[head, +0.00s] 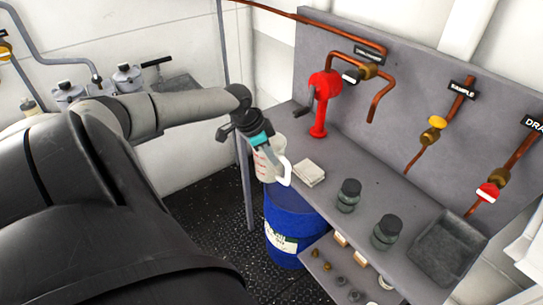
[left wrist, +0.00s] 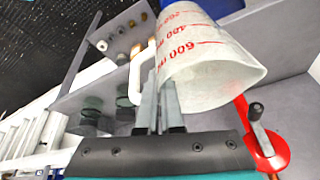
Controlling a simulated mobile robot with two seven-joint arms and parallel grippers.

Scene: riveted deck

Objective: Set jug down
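The jug (head: 268,163) is a whitish, translucent measuring jug with red markings and a white handle (head: 284,174). My left gripper (head: 266,144) is at the handle side of the jug, at the left end of the grey bench (head: 330,184). In the left wrist view the jug (left wrist: 205,62) shows its open mouth and red numbers. The fingertips are partly hidden by the jug. My right gripper is not in view.
A red hand pump (head: 320,105) stands behind the jug. A white stack of cloths or paper (head: 309,173) lies right beside it. A blue drum (head: 292,230) is below the bench.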

